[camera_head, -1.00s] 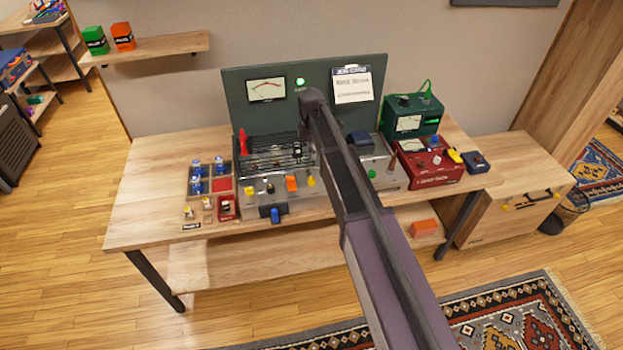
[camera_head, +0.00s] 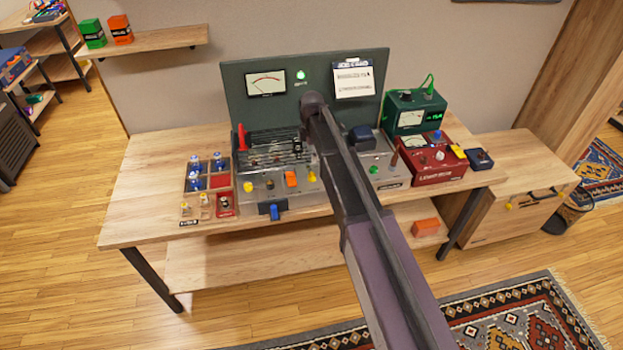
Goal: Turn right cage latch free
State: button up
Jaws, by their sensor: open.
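The amplifier cage (camera_head: 270,148), a dark barred cover, sits on the grey chassis (camera_head: 240,202) in the middle of the bench. A red upright latch (camera_head: 242,137) stands at the cage's left end. The cage's right end and its right latch are mostly hidden behind my arm. My gripper (camera_head: 304,142) is at the right end of the cage. Only a small dark part of it shows left of my arm, and it is open. I cannot tell whether it touches the latch.
A compartment tray (camera_head: 184,182) with blue-topped parts stands left of the chassis. A red instrument (camera_head: 430,170) and a green meter box (camera_head: 412,110) stand to the right. A green panel (camera_head: 233,95) with a meter rises behind. The bench's left end is clear.

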aim_at(312, 174)
jog(key=shift+f+b, duration=4.8)
jog(key=shift+f, duration=0.3)
grip_shut()
